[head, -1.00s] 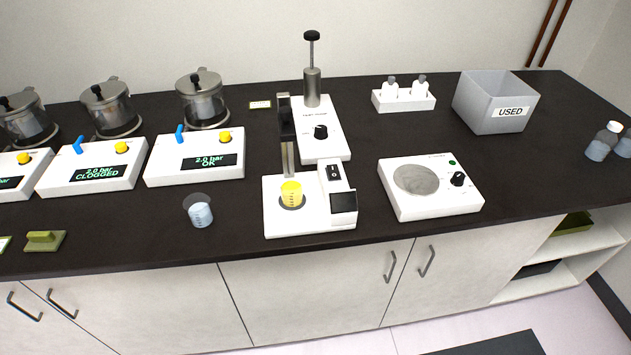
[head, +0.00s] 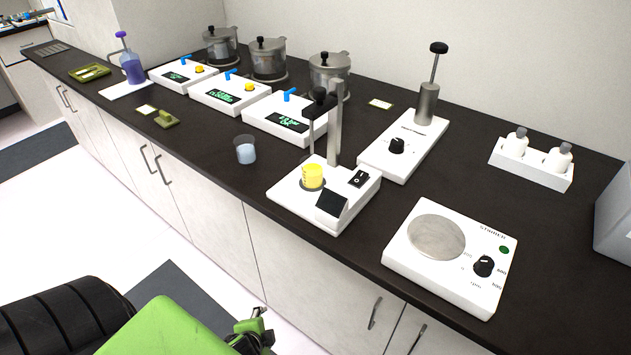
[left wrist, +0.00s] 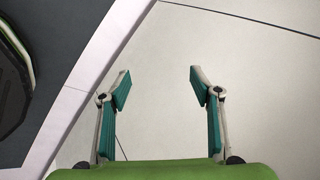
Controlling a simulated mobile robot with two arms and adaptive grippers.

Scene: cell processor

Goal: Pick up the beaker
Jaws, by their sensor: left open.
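A small clear beaker with pale blue liquid (head: 245,150) stands upright on the dark counter. A second beaker, with yellow contents (head: 312,177), stands on the round plate of a white device (head: 290,205), under its upright post. My left gripper (head: 252,332) is low in front of the cabinets, below the counter top and well apart from both beakers. The left wrist view shows its fingers (left wrist: 157,82) spread with nothing between them, and no beaker. My right gripper is in neither view.
A white stirrer (head: 450,262) with a round plate stands on the right. A white base with a press post (head: 405,146) and a bottle rack (head: 530,162) are behind. Pressure units with metal pots (head: 285,119) line the back left.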

